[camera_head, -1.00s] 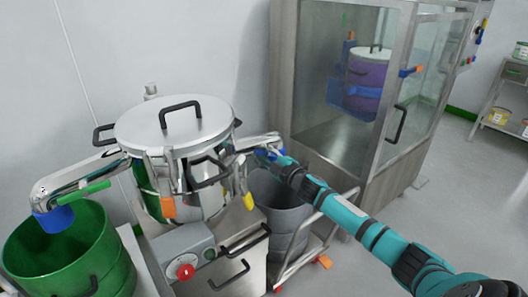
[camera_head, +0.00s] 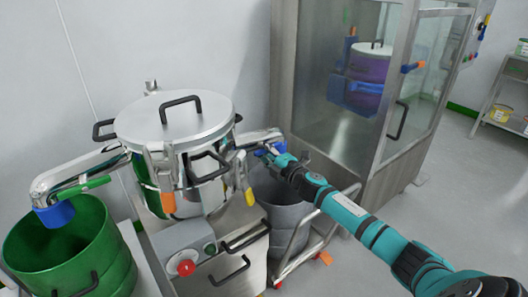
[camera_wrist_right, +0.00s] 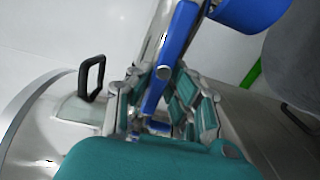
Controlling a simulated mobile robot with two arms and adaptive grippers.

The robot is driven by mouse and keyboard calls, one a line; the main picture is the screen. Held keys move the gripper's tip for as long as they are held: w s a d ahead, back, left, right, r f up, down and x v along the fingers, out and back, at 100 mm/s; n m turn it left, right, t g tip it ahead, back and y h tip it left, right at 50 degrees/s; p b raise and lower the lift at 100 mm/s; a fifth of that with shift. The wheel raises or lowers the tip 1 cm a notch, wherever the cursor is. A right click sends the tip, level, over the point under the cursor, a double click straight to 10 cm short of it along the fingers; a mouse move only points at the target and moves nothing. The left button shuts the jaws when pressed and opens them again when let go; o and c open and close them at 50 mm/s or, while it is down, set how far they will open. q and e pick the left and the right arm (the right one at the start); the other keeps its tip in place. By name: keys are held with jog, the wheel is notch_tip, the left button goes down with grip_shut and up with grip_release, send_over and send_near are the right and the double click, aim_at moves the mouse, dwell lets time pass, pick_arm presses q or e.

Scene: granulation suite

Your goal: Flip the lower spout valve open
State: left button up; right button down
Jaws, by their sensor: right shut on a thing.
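The right-hand steel spout (camera_head: 258,137) comes off the steel vessel (camera_head: 190,190) and reaches over a grey bin (camera_head: 284,214). Its blue valve lever (camera_head: 270,149) is partly hidden by my right gripper (camera_head: 279,157). In the right wrist view the blue lever (camera_wrist_right: 180,35) runs down between the two fingers of my right gripper (camera_wrist_right: 158,98), which is shut on it. A blue collar (camera_wrist_right: 245,12) shows at that view's top right. The other spout (camera_head: 75,174), with a green lever (camera_head: 82,188) and a blue end (camera_head: 54,214), hangs over a green bin (camera_head: 70,255). My left gripper is out of view.
A glass-fronted steel cabinet (camera_head: 290,75) with a purple drum (camera_head: 366,68) inside stands behind my right arm. The grey bin sits on a wheeled trolley (camera_head: 306,246). A control box with a red button (camera_head: 186,267) is in front of the vessel. The right floor is clear.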

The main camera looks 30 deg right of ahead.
jog(key=shift+d+r, duration=0.2)
jog(key=shift+r, duration=0.1)
jog(key=c, duration=1.4)
grip_release()
jog(key=shift+o, duration=0.9)
jog(key=shift+a+f, duration=0.1)
jog(key=shift+f, duration=0.05)
jog(key=shift+s, duration=0.1)
jog(key=s, duration=1.2)
jog(key=shift+d, duration=0.45)
jog(key=shift+w, duration=0.1)
